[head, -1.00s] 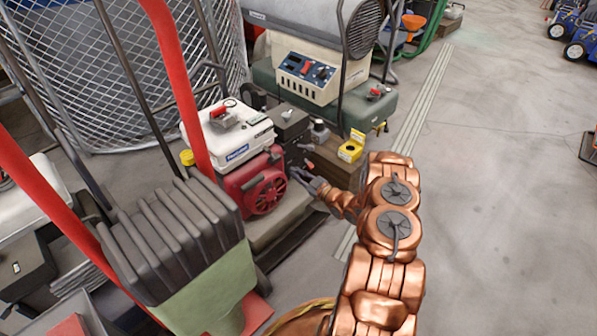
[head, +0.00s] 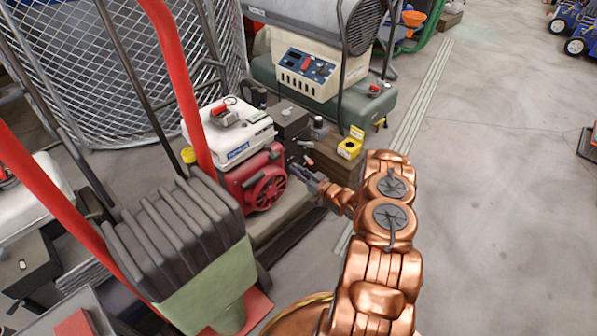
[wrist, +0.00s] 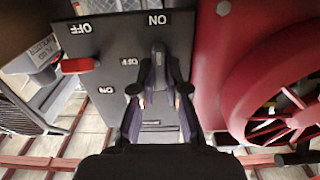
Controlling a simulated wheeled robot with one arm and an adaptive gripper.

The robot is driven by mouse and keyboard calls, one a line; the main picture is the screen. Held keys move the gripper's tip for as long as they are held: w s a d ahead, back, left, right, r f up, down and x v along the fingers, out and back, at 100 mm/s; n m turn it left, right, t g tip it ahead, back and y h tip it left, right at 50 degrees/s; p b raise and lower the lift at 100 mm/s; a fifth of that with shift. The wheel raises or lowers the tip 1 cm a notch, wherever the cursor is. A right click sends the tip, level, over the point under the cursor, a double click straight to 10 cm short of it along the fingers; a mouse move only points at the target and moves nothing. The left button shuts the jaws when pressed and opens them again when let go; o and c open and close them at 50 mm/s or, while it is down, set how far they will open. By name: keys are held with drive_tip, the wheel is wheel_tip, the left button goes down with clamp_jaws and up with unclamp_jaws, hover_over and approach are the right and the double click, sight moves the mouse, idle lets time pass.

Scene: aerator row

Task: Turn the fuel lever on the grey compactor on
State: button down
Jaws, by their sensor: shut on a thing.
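The engine unit of the compactor has a white tank (head: 238,140) and a red recoil housing (head: 262,183) in the head view. In the wrist view its dark grey panel (wrist: 100,45) carries several ON and OFF labels, which appear upside down. My gripper (wrist: 158,88) is shut on a dark grey lever (wrist: 158,60), its fingers on either side. The lever stands upright in the picture, with an ON label just above and an OFF label to its left. A red lever (wrist: 78,65) lies sideways on the panel further left, apart from my fingers. In the head view my gripper (head: 308,176) is at the panel, its tips hard to make out.
The red recoil housing (wrist: 270,85) is close on the right in the wrist view. Red handle bars (head: 180,80) rise at left. The floor at right is open.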

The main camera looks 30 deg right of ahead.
drive_tip(key=shift+f, duration=0.15)
drive_tip(key=c, duration=1.2)
unclamp_jaws()
drive_tip(key=v, duration=1.2)
